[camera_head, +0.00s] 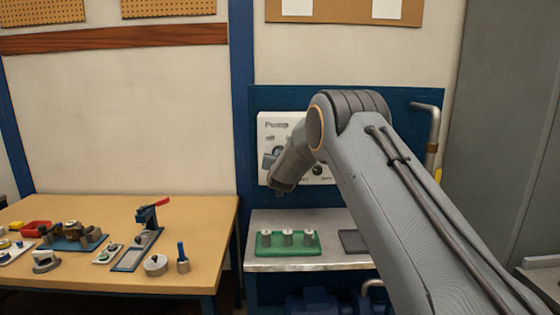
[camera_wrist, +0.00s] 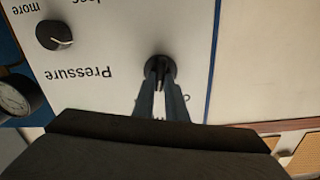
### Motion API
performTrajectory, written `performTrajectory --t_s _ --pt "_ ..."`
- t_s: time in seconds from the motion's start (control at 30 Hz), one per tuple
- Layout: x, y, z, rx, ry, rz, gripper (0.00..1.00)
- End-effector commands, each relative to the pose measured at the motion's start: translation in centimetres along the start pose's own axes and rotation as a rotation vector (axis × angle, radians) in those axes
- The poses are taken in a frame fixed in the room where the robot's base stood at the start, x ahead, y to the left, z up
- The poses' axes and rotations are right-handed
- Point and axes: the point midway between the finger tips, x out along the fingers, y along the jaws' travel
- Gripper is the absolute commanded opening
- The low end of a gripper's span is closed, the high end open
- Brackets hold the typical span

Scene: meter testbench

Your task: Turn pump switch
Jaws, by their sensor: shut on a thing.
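The white pump panel (camera_head: 264,140) is on the blue backboard, with the word "Pump" at its top. My arm covers much of it in the head view. In the wrist view the panel appears upside down. My gripper (camera_wrist: 160,76) is shut on a round black switch knob (camera_wrist: 160,59), with one finger on each side. The fingers hide much of the knob and most of the lettering by it, so its setting cannot be read. A black pressure knob (camera_wrist: 53,36) with a white pointer line is at the upper left, apart from the gripper.
A round gauge (camera_wrist: 14,97) is at the left in the wrist view. Below the panel, a metal shelf (camera_head: 262,264) holds a green tray (camera_head: 264,249) with several pieces. A wooden workbench (camera_head: 218,222) with tools stands at left. A grey pipe (camera_head: 434,125) is right of the panel.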

Motion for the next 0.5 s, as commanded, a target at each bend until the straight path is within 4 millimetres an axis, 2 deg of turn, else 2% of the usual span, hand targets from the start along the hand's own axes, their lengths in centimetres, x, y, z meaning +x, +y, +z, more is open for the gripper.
performTrajectory --t_s 0.5 --pt "0.02 -0.21 0.16 -0.473 0.000 0.000 0.00"
